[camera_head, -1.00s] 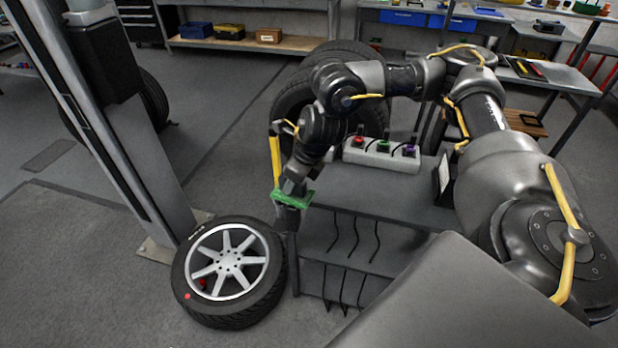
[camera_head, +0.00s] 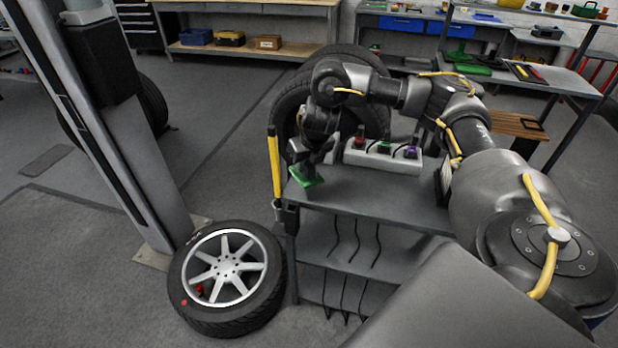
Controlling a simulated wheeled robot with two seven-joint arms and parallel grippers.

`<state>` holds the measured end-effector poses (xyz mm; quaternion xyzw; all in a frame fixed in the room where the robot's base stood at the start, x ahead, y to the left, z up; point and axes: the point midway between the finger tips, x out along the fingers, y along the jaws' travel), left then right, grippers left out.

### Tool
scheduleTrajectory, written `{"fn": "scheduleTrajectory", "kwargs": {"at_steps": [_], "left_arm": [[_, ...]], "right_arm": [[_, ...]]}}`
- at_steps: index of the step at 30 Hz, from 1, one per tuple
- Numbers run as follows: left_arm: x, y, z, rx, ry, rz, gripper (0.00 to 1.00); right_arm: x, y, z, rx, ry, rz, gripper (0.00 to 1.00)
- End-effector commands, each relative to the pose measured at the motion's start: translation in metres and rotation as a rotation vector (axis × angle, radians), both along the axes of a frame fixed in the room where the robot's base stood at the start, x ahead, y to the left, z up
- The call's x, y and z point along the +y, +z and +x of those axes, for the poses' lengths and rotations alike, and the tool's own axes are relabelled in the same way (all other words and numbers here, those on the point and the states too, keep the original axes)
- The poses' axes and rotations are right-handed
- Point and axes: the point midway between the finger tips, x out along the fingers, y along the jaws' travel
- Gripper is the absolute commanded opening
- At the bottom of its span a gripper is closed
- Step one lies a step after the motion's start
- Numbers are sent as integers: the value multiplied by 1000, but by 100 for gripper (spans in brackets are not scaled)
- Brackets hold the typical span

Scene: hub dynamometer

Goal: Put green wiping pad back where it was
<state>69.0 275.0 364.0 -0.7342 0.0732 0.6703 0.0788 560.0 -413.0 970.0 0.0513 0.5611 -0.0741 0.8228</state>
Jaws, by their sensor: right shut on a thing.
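The green wiping pad (camera_head: 307,176) is at the left end of the grey cart's top shelf (camera_head: 365,192). My right gripper (camera_head: 306,164) points down and is shut on the pad. The pad is over the shelf top near its left edge; I cannot tell whether it touches the surface. My left gripper is not in view.
A white holder (camera_head: 383,158) with red, green and purple-topped items stands at the back of the cart top. A yellow-handled tool (camera_head: 274,165) hangs at the cart's left side. A wheel (camera_head: 228,275) lies on the floor left of the cart. The cart top's front middle is clear.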

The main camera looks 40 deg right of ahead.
Motion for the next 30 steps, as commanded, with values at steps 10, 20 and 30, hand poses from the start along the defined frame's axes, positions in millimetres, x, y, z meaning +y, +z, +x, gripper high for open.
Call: {"fn": "scheduleTrajectory", "kwargs": {"at_steps": [10, 20, 30], "left_arm": [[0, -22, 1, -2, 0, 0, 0], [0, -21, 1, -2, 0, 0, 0], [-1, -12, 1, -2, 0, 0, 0]], "right_arm": [[-37, -52, 33, 2, -2, 1, 0], [-46, -66, 40, 1, -1, 0, 0], [-45, -95, 40, -1, 2, -1, 0]]}}
